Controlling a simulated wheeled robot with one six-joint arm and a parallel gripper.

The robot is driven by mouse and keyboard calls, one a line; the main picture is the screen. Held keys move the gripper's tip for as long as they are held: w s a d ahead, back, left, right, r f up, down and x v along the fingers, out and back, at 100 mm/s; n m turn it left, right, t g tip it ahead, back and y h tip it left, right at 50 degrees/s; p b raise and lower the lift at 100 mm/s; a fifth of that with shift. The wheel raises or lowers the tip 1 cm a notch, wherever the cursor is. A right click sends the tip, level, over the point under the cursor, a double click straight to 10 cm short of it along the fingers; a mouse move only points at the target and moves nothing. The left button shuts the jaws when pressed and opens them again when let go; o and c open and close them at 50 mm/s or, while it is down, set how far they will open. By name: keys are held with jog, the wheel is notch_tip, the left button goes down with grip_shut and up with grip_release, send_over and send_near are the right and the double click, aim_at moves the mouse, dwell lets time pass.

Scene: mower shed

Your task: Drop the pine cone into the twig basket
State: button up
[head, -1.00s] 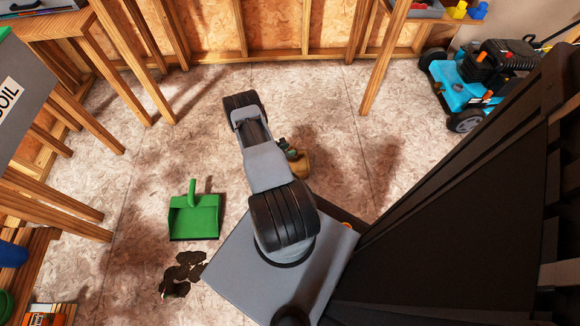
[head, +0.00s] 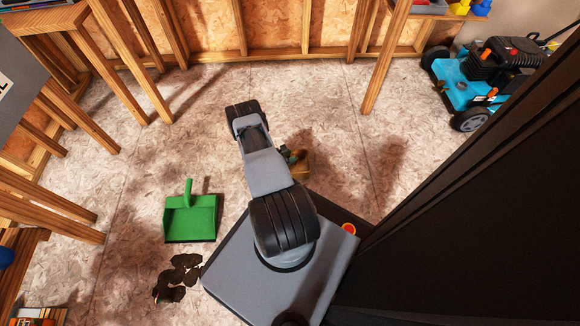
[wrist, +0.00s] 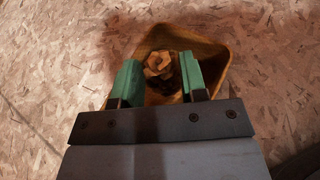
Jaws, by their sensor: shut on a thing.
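The twig basket (wrist: 211,62) is a tan, squarish open container on the floor. It also shows in the head view (head: 304,167), partly hidden behind my arm. My gripper (wrist: 158,80) has green fingers and is over the basket's opening in the wrist view. It is shut on the pine cone (wrist: 159,64), a light brown, scaly lump between the fingers. The basket's dark inside shows around and below the cone. How high the cone is above the basket's bottom I cannot tell.
A green dustpan (head: 191,219) and a dark patch of debris (head: 177,278) lie on the floor at the left. Wooden bench legs (head: 130,70) stand at the upper left. A blue mower (head: 470,88) stands at the upper right. The floor past the basket is clear.

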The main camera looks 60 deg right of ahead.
jog(key=o, duration=1)
jog(key=p+v, duration=0.4)
jog(key=v, duration=1)
jog(key=shift+p, duration=0.35)
jog(key=shift+d, duration=0.1)
